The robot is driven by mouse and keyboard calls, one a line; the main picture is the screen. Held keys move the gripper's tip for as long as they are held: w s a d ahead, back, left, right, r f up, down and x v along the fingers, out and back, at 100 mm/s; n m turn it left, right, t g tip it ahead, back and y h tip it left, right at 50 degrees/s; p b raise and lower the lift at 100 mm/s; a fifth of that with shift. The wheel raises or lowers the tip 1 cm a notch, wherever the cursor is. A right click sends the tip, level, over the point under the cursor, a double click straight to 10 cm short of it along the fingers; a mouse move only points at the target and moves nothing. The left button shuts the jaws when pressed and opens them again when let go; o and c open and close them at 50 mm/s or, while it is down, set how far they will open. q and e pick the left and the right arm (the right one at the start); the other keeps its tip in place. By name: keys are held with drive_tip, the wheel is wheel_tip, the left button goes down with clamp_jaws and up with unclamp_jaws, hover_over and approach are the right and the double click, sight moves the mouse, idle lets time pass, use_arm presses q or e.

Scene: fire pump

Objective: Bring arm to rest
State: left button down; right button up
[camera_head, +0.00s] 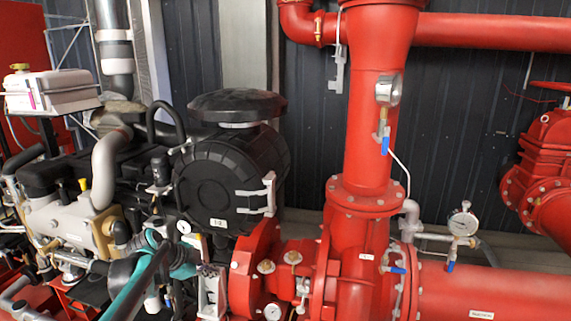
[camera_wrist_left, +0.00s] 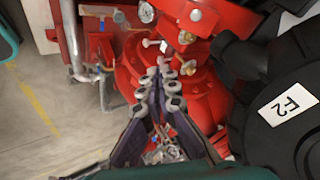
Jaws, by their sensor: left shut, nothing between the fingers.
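My left arm comes in at the lower left of the head view. My left gripper (camera_head: 205,269) is by the lower edge of the black round housing, near the red pump casing (camera_head: 254,262). In the left wrist view the same gripper (camera_wrist_left: 163,78) has its dark fingers brought together at the pale, jointed tips. It is shut and holds nothing. Behind the tips in that view are red flanges and bolts; I cannot tell how far they are from the fingers. My right gripper shows in neither view.
The black round housing (camera_head: 235,170) stands close to the left gripper. The engine (camera_head: 75,215) crowds the left. A tall red pipe (camera_head: 368,145) with gauges and blue-handled valves stands right of centre. Open grey floor (camera_wrist_left: 38,125) shows in the left wrist view.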

use_arm(q)
drive_tip(key=s+d+r+n+y, duration=0.15)
drive_tip(key=s+n, duration=0.25)
drive_tip(key=s, duration=0.4)
drive_tip(key=s+d+n+y, duration=0.1)
drive_tip(key=s+d+n, duration=0.2)
drive_tip(key=s, duration=0.5)
drive_tip(key=s+f+n+y, duration=0.1)
drive_tip(key=s+f+n, duration=0.2)
drive_tip(key=s, duration=0.4)
drive_tip(key=s+f+n+y, duration=0.1)
drive_tip(key=s+f+n, duration=0.2)
drive_tip(key=s+n, duration=0.2)
drive_tip(key=s, duration=0.3)
drive_tip(key=shift+s+f+n+t, duration=0.15)
drive_tip(key=shift+f+n+t, duration=0.05)
drive_tip(key=shift+n+t, duration=0.2)
drive_tip(key=shift+y, duration=0.25)
